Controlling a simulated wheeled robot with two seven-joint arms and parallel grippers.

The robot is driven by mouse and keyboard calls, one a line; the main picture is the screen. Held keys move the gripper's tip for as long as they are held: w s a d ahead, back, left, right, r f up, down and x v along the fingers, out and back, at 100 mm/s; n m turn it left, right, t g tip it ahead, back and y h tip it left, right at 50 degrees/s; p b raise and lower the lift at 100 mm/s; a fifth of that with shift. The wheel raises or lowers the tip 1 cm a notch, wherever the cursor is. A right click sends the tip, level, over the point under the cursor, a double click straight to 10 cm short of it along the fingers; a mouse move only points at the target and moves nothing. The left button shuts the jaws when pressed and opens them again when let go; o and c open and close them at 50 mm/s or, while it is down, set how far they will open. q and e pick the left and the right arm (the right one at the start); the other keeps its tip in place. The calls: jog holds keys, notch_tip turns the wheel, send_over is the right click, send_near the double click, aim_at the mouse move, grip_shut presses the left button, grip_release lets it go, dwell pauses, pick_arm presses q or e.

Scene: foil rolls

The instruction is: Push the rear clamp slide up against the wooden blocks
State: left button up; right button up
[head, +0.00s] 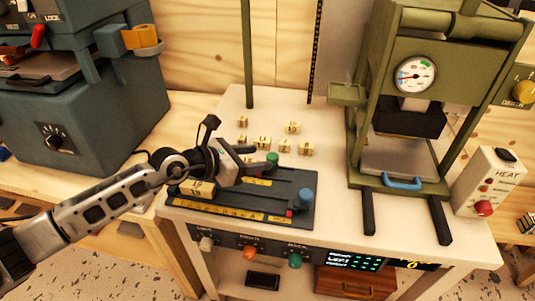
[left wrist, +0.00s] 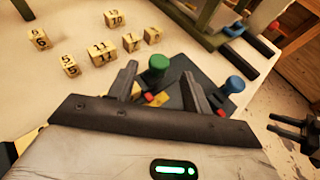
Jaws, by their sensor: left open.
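A dark clamp board (head: 240,208) with yellow markings lies at the table's front left. A green knob (head: 272,158) stands at its rear and a blue knob (head: 306,195) at its right end; I take the green one as the rear clamp slide. A numbered wooden block (head: 197,187) sits on the board's left part, partly behind my arm. My left gripper (head: 252,164) is open over the board's rear. In the left wrist view, the green knob (left wrist: 159,64) shows between the fingertips, beyond them; contact cannot be told. The blue knob (left wrist: 235,84) is to the right.
Several loose numbered blocks (head: 292,127) lie behind the board. A green press (head: 400,130) with a gauge stands at the right, a blue-grey machine (head: 85,110) at the left. A dark pronged part, perhaps my right gripper (left wrist: 297,130), shows at the wrist view's right edge.

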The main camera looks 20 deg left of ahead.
aim_at(272, 156)
pick_arm(q)
jog(key=shift+x, duration=2.2)
jog(key=shift+c, duration=0.3)
pick_arm(e)
jog(key=shift+s+d, duration=0.1)
